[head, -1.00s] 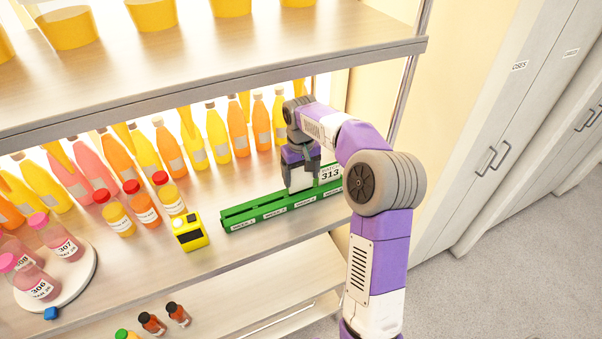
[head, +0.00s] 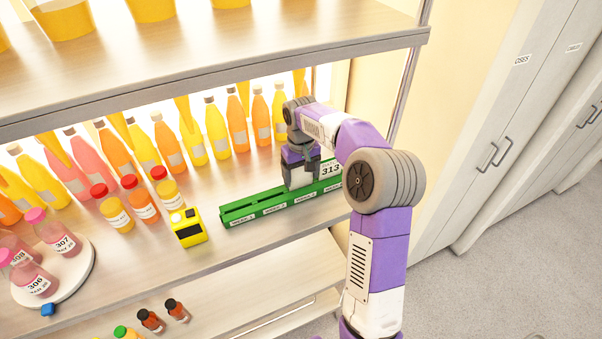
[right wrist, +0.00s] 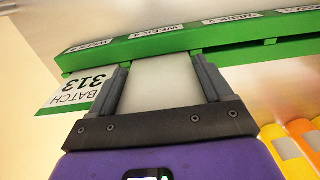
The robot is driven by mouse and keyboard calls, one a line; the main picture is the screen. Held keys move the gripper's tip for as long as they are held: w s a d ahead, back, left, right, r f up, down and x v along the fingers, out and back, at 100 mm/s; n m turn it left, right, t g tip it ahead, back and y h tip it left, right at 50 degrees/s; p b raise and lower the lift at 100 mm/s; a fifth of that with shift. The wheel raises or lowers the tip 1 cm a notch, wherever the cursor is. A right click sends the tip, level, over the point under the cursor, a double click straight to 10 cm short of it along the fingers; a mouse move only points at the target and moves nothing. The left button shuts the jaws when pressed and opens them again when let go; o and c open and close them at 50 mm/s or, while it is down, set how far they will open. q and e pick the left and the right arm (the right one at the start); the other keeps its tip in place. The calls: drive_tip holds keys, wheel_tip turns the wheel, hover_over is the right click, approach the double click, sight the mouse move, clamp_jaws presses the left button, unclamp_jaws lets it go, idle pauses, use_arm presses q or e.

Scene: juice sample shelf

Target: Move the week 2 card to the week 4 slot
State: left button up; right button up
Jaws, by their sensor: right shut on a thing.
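A long green rack (head: 230,216) lies on the shelf in the head view, with white week labels along its front. My right gripper (head: 303,182) is above the right half of the rack. It is shut on a plain white card (right wrist: 163,82), seen between its fingers in the right wrist view. The card's far edge meets the green rack (right wrist: 190,42) there; whether it sits in a slot is unclear. A white card reading "BATCH 313" (right wrist: 82,90) stands beside the held card; it also shows in the head view (head: 331,169). My left gripper is not in view.
A yellow device (head: 188,228) stands left of the rack. Red-capped bottles (head: 143,205) and a row of juice bottles (head: 217,135) stand left and behind. A round white tray (head: 82,280) holds pink-capped bottles. An upper shelf (head: 250,60) is overhead.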

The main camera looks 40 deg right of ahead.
idle(0.4)
drive_tip(key=shift+f, duration=0.7)
drive_tip(key=o, duration=0.9)
drive_tip(key=shift+o, duration=0.2)
wheel_tip(320, 180, up, 8)
drive_tip(key=shift+f, duration=0.15)
drive_tip(key=shift+a, duration=0.1)
